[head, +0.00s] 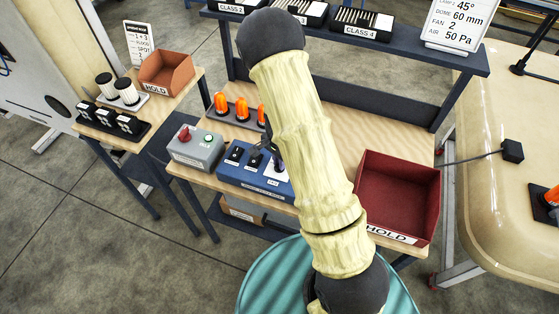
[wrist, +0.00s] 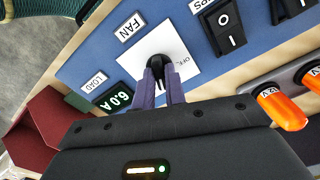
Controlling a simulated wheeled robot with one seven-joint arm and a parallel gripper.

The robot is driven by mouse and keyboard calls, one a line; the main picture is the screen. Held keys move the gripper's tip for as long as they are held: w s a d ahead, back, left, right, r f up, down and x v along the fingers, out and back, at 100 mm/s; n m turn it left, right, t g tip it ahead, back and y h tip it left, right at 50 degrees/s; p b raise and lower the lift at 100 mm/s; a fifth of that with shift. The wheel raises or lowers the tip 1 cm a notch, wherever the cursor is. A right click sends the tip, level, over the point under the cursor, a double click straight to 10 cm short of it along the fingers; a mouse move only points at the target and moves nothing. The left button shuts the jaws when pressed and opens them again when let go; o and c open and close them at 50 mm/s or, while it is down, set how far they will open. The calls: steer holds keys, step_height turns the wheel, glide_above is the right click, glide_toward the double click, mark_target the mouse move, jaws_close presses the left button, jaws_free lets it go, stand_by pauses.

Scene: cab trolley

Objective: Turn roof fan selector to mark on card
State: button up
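The roof fan selector (wrist: 167,66) is a black knob on a white dial plate (wrist: 190,62) marked OFF, beside the FAN label (wrist: 130,27) in the wrist view. It sits on the blue control panel (head: 240,175). My gripper (wrist: 164,77) is at the knob, its two purple fingers close on either side of the knob's bar. They look shut on it and hide part of the dial, including most marks. In the head view my arm covers much of this spot. The white card (head: 458,22) at the upper right reads FAN 2.
Black rocker switches (wrist: 226,26) and a LOAD display reading 6.0 A (wrist: 117,97) flank the dial. Orange beacons (head: 241,108) stand behind the panel. A grey box with a red knob (head: 195,148) is left, a red HOLD bin (head: 398,192) right.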

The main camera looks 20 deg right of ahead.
steer(key=o, duration=0.3)
steer(key=shift+o, duration=0.2)
steer(key=shift+r, duration=0.1)
step_height(320, 180, up, 17)
steer(key=b, duration=0.1)
steer(key=shift+r, duration=0.15)
stand_by(0.5)
steer(key=s+r+n+t, duration=0.1)
steer(key=s+n+t, duration=0.1)
steer(key=s+n, duration=0.9)
steer(key=s, duration=0.3)
steer(key=shift+r+n+t, duration=0.25)
steer(key=shift+n+t, duration=0.05)
steer(key=shift+n, duration=0.1)
